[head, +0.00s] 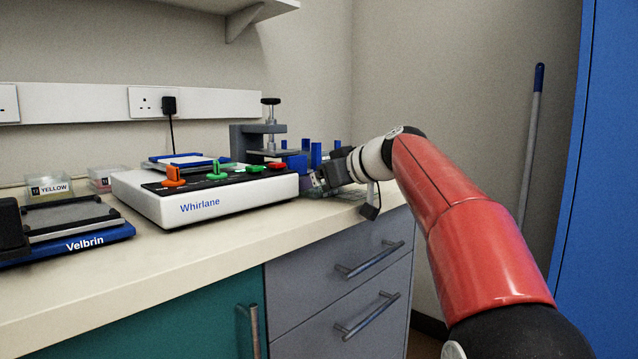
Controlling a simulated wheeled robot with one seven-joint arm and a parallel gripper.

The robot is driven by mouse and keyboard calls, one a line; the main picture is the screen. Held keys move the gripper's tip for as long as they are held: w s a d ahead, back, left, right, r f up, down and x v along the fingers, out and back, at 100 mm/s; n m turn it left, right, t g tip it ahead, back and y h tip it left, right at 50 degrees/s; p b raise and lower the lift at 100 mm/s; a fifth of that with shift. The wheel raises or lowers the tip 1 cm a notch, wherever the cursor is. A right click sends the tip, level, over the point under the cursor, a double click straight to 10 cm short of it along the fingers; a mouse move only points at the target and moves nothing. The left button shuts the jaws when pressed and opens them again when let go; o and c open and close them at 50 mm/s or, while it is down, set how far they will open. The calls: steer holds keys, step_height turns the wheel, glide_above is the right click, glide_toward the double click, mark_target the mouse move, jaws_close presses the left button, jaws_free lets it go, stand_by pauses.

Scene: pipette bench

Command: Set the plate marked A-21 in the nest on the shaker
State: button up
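My gripper (318,184) is low over the right end of the bench, just right of the white Whirlane unit. Its fingers are small and dark here, and I cannot tell whether they are open or shut. A small greenish patch shows by the fingertips; I cannot tell what it is. The Whirlane unit (217,204) has a black panel with orange, green and red knobs. A blue-edged platform (187,159) shows behind the panel, which looks like a shaker nest. No A-21 mark is readable, so I cannot pick out that plate.
Several blue posts (316,154) stand beyond my gripper. A grey clamp-like stand (244,143) with a black-topped screw is behind the Whirlane unit. A blue Velbrin device (85,246) and a box labelled YELLOW (49,188) are at left. The front bench strip (190,240) is clear.

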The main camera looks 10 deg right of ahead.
mark_target(345, 198)
steer(key=shift+r, duration=0.1)
steer(key=v, duration=1.1)
steer(key=shift+s+d+r, duration=0.1)
steer(key=shift+s, duration=0.05)
steer(key=shift+o, duration=0.2)
steer(key=shift+f+b, duration=0.3)
steer(key=shift+b, duration=0.2)
steer(key=shift+w+a+f+b, duration=0.9)
steer(key=shift+w+f+b, duration=0.25)
steer(key=shift+w+a, duration=0.25)
steer(key=x, duration=0.5)
steer(key=r+p+x, duration=0.1)
steer(key=x, duration=0.1)
steer(key=shift+w+a+f, duration=0.1)
steer(key=shift+w+a, duration=0.15)
steer(key=shift+a, duration=0.05)
steer(key=c, duration=0.8)
